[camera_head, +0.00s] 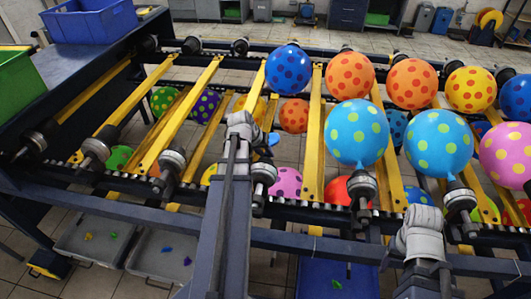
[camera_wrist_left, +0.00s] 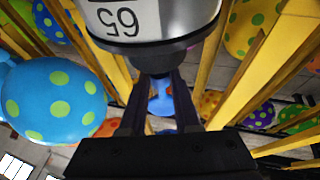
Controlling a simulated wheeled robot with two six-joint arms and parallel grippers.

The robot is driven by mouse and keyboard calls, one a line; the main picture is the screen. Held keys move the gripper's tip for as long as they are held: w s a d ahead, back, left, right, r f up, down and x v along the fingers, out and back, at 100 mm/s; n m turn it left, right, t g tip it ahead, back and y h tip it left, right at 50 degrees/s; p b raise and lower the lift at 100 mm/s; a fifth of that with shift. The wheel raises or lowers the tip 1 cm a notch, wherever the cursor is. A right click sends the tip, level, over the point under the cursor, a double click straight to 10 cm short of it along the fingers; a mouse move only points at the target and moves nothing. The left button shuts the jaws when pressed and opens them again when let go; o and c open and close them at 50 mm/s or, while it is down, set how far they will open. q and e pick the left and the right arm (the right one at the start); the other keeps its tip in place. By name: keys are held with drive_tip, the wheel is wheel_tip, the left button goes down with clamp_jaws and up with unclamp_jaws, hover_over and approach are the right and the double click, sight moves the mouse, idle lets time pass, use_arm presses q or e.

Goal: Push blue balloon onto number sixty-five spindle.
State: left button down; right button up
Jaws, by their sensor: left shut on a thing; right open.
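My left gripper (camera_head: 252,138) is shut on a small uninflated blue balloon (camera_head: 264,152). In the left wrist view the blue balloon (camera_wrist_left: 160,98) shows between the two fingers, just by the dark end of the spindle marked 65 (camera_wrist_left: 125,22), whose label is upside down. In the head view that spindle (camera_head: 262,178) stands in the front row, just under the balloon. I cannot tell how far the balloon's neck is over the spindle tip. My right gripper (camera_head: 420,222) is open near the front rail, beside a spindle (camera_head: 460,198).
Inflated dotted balloons sit on spindles to the right, among them a blue one (camera_head: 357,133) and a blue-green one (camera_head: 438,143). Yellow bars (camera_head: 313,140) cross the rack. Bare spindles (camera_head: 170,165) stand left. A blue bin (camera_head: 90,20) and green bin (camera_head: 18,82) are at left.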

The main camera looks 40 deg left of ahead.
use_arm(q)
drive_tip(key=shift+s+d, duration=0.3)
drive_tip(key=shift+s, duration=0.25)
idle(0.4)
drive_tip(key=c, duration=0.5)
unclamp_jaws()
drive_tip(key=shift+c, duration=0.2)
drive_tip(key=p+v, duration=0.8)
drive_tip(key=v, duration=0.1)
drive_tip(key=shift+r, duration=0.1)
idle(0.4)
